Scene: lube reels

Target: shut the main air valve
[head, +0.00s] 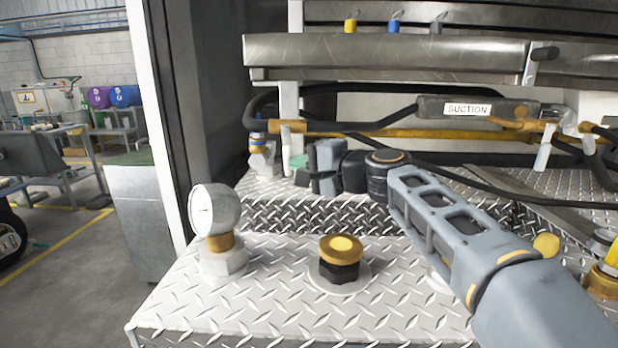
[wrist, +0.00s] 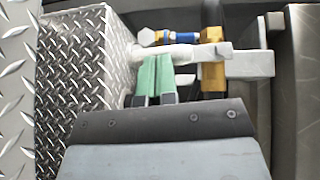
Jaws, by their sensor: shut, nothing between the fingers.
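My gripper (head: 299,162) reaches left over the rear step of the tread plate. Its green-tipped fingers (wrist: 156,74) are together with nothing between them. Just beyond the tips is a pale valve-like fitting (head: 262,157) with a blue ring and a brass collar; I take it for the air valve, though no label shows. In the wrist view its pale bar (wrist: 185,52) lies across the picture at the fingertips. I cannot tell whether the tips touch it. My gripper's body hides its lower part in the wrist view.
A round gauge (head: 214,212) and a brass-topped black cap (head: 341,255) stand on the front tread plate (head: 270,310). A hose with a SUCTION label (head: 467,109) and a brass pipe (head: 400,133) run behind my arm. A metal shelf (head: 390,55) overhangs the space.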

